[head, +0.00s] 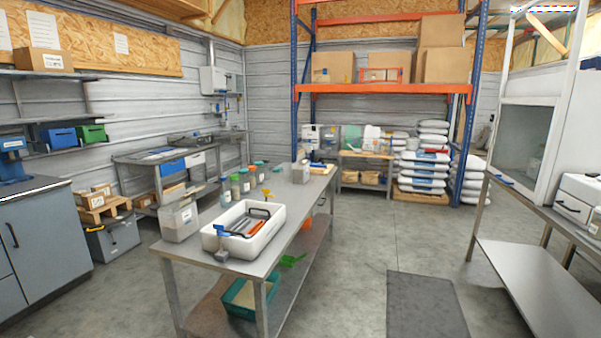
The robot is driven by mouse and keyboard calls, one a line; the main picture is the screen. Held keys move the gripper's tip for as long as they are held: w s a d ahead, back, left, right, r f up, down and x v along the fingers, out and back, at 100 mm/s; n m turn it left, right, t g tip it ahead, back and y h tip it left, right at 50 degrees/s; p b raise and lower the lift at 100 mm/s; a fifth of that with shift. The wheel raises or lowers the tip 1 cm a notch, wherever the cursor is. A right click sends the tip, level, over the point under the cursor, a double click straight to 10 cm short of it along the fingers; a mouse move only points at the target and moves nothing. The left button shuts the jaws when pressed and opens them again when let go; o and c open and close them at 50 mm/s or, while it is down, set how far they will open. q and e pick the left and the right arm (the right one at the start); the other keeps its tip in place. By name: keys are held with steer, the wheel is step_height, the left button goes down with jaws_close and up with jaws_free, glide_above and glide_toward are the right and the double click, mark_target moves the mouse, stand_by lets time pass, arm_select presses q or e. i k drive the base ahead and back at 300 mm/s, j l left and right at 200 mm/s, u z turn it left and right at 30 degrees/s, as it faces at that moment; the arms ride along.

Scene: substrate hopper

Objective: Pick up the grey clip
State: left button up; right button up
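I cannot make out the grey clip for certain at this distance. A white tray (271,222) sits on the near end of the long steel table (290,238). In it lie dark grey pieces (241,224) and an orange piece (257,228), too small to name surely. A yellow funnel-like thing (260,213) shows at its far side. Neither of my grippers is in view.
A dark mat (426,305) lies on the floor to the right, where the aisle is clear. A steel bench (530,275) stands at far right.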

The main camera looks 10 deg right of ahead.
mark_target(239, 228)
steer(key=i+l+z, duration=0.1)
steer(key=i, duration=0.4)
steer(key=i+l+z, duration=0.1)
steer(key=i+l, duration=0.15)
steer(key=i, duration=0.3)
